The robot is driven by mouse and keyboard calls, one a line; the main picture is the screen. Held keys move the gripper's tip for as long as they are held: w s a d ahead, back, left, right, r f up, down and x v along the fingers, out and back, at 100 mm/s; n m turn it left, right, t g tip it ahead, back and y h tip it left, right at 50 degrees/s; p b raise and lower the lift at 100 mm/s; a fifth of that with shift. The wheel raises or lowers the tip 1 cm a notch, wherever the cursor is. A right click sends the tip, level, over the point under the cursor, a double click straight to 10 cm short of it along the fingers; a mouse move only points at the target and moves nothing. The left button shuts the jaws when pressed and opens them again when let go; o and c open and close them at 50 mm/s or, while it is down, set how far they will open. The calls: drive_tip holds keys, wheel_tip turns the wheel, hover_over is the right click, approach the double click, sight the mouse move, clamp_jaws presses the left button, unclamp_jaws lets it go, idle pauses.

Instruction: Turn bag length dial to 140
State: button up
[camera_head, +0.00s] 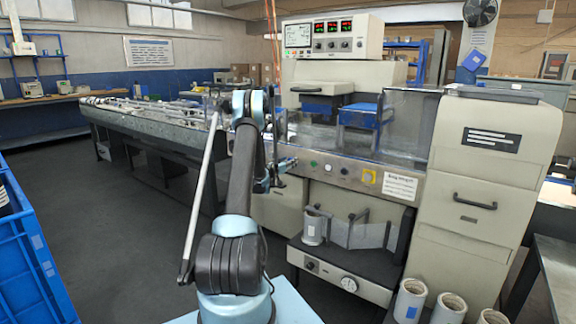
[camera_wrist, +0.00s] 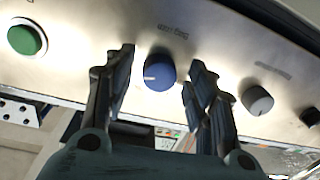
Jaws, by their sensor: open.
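A blue dial (camera_wrist: 160,72) with a white pointer mark sits on the pale machine panel in the wrist view, with a label above it too blurred to read. Its mark points left. My gripper (camera_wrist: 159,62) is open, one finger on each side of the blue dial, and a gap shows beside each finger. I cannot tell how far the fingertips are from the panel. In the head view my gripper (camera_head: 284,164) is by the machine's front control strip (camera_head: 350,175).
A green button (camera_wrist: 26,38) is left of the blue dial and a grey knob (camera_wrist: 257,100) is to its right. A clear guard (camera_head: 407,120) rises above the strip. A blue crate (camera_head: 30,250) stands at left, white rolls (camera_head: 448,307) at lower right.

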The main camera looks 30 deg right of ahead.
drive_tip(key=c, duration=1.1)
drive_tip(key=shift+n, duration=0.3)
drive_tip(key=shift+w+a+f+n+g, duration=0.1)
drive_tip(key=shift+n+g, duration=0.2)
drive_tip(key=shift+n, duration=4.35)
drive_tip(key=shift+w+a+r+n+g, duration=0.15)
drive_tip(key=shift+n+g, duration=0.15)
drive_tip(key=shift+n, duration=4.4)
drive_tip(key=shift+w+a+f+n+g, duration=0.15)
drive_tip(key=shift+n+g, duration=0.15)
drive_tip(key=shift+n, duration=4.35)
drive_tip(key=shift+d, duration=0.1)
